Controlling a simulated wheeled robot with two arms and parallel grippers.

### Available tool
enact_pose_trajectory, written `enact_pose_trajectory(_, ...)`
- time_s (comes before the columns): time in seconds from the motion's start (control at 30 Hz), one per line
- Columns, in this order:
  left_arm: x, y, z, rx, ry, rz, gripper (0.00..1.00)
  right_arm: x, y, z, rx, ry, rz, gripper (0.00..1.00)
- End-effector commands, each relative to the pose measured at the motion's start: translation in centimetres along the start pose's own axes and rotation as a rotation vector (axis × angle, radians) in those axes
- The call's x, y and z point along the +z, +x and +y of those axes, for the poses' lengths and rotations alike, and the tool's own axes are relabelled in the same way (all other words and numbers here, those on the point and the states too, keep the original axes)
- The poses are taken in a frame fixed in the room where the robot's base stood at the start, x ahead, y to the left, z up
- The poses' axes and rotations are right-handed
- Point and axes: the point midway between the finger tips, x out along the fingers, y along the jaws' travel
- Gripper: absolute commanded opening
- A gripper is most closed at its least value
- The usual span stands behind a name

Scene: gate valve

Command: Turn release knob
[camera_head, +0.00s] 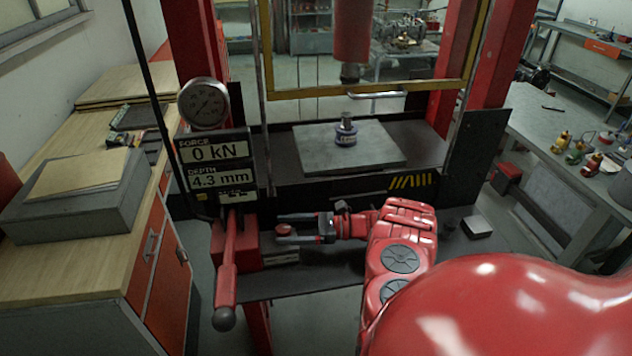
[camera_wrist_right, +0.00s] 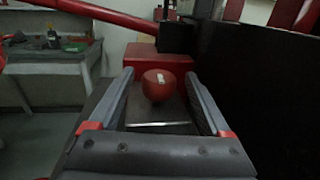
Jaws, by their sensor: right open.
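The release knob (camera_head: 283,229) is a small round red knob on the front of the press, right of the lever. In the right wrist view the knob (camera_wrist_right: 158,85) is a red ball with a pale mark, in front of a red block (camera_wrist_right: 160,62). My right gripper (camera_head: 284,228) reaches in from the right, its fingers pointing left. Its fingers are open, one on each side of the knob, with gaps visible in the wrist view (camera_wrist_right: 160,92). I cannot tell whether either finger touches it. My left gripper is not in view.
A red lever (camera_head: 228,265) with a dark ball end stands left of the knob. The gauge (camera_head: 205,103) and a display (camera_head: 216,165) reading 0 kN and 4.3 mm are above. A metal part (camera_head: 346,130) stands on the press plate (camera_head: 380,150). Benches flank both sides.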

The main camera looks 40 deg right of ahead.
Motion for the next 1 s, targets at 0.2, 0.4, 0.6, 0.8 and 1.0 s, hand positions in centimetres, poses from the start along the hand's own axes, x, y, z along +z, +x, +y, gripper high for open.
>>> enact_pose_trajectory(0.2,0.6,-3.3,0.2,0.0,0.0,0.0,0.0,-0.9,-5.2,-0.1,-0.005,-0.001,0.002,0.82)
enact_pose_trajectory(0.4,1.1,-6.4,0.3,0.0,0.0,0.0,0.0,-0.9,-10.9,-0.1,-0.005,-0.005,0.003,0.82)
enact_pose_trajectory(0.6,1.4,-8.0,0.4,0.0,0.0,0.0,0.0,-0.6,-13.5,-0.1,-0.004,-0.001,0.001,0.82)
enact_pose_trajectory(0.8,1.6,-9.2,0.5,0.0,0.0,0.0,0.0,-0.4,-15.1,-0.2,-0.001,-0.001,0.001,0.82)
enact_pose_trajectory(1.0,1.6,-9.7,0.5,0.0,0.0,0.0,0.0,-0.1,-15.9,-0.1,0.0,0.0,0.0,0.82)
